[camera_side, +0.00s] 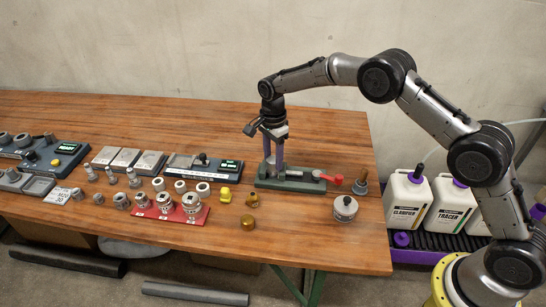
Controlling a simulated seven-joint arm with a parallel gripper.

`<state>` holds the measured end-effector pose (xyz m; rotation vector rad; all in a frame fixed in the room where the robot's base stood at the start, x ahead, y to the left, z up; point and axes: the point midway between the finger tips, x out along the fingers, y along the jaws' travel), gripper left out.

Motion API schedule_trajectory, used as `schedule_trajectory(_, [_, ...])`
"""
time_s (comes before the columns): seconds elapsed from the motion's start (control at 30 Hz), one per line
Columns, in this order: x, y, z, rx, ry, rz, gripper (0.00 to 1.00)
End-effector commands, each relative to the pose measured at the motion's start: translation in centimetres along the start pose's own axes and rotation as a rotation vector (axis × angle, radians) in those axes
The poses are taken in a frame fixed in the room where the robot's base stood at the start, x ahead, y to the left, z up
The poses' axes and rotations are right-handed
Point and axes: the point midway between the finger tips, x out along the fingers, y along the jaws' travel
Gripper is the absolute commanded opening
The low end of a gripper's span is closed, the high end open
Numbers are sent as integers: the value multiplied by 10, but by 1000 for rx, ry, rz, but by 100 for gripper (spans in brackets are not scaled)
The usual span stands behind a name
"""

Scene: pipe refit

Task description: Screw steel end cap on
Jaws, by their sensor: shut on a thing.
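My gripper (273,160) points straight down with its purple fingers at the left part of a green clamp fixture (300,185). It is shut on a small part between the fingertips, largely hidden by the fingers. I cannot tell for sure that this part is the steel end cap, or whether it touches a pipe. The fixture has a red handle (332,178) at its right end.
A round metal pot (345,207) and a brown-topped cylinder (360,186) stand right of the fixture. Brass pieces (248,222) and a yellow fitting (226,194) lie left. A red tray (172,214) holds metal fittings. White jugs (408,200) stand beyond the table's right edge.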

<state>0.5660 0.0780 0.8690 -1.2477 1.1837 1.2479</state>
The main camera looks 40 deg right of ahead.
Motion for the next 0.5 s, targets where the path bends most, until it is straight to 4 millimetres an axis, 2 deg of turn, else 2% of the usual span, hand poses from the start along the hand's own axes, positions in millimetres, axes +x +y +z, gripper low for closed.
schedule_trajectory(0.13, [0, 0, 0, 86, 0, 0, 0])
schedule_trajectory(0.5, [0, 0, 0, 142, 0, 0, 0])
